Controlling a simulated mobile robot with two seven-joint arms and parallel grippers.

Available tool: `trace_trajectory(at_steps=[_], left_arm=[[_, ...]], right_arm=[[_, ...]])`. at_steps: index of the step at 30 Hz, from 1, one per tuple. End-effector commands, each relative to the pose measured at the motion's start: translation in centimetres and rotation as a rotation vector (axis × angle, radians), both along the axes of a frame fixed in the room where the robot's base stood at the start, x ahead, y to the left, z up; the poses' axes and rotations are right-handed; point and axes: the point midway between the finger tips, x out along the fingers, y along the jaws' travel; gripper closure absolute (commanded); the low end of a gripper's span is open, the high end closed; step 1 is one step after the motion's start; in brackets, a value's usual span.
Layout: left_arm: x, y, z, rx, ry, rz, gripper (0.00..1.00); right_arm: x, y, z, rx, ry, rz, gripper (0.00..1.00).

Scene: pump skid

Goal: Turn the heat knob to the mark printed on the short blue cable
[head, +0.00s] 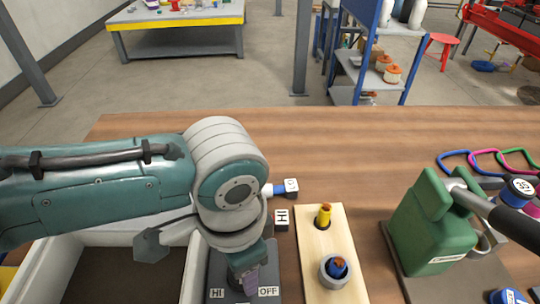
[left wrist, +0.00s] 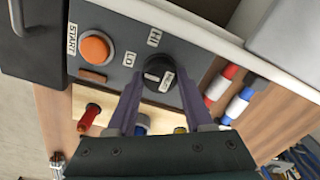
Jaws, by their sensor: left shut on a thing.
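The heat knob is a black dial (left wrist: 158,72) with a white label, on a grey panel (head: 215,262) whose labels read HI, LO and OFF. My left gripper (left wrist: 160,80) has one finger on each side of the knob and is shut on it. In the head view my left gripper (head: 248,282) reaches down onto the panel, and my wrist hides most of the knob. A short blue and white cable piece (head: 277,190) lies behind the panel; its white tag seems to read LO. A red-ended piece beside it has a tag (head: 282,220) reading HI. My right gripper is out of view.
An orange START button (left wrist: 95,48) is on the panel near the knob. A wooden block (head: 312,250) with yellow and blue plugs stands right of the panel. A green can (head: 430,228) stands further right, with coloured loops (head: 485,160) behind. The table's back middle is clear.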

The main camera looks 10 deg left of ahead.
Motion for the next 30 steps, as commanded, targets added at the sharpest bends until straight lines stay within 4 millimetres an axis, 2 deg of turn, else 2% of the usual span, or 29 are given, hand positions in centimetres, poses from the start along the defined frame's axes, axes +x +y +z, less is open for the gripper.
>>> trace_trajectory(at_steps=[5,6,13,23,26,30], left_arm=[[0.0,0.0,0.0,-0.001,-0.001,0.000,1.00],[0.0,0.0,0.0,-0.001,-0.001,0.001,0.46],[0.0,0.0,0.0,-0.001,-0.001,0.001,0.20],[0.0,0.0,0.6,-0.001,-0.001,0.001,0.18],[0.0,0.0,2.0,-0.001,-0.001,0.000,0.18],[0.0,-0.1,5.0,-0.004,-0.003,0.000,0.18]], right_arm=[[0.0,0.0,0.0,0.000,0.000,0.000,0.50],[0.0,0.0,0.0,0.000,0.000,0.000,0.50],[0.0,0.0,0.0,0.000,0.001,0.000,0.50],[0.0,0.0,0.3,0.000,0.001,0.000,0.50],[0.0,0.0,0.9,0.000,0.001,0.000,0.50],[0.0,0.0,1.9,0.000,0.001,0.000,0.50]])
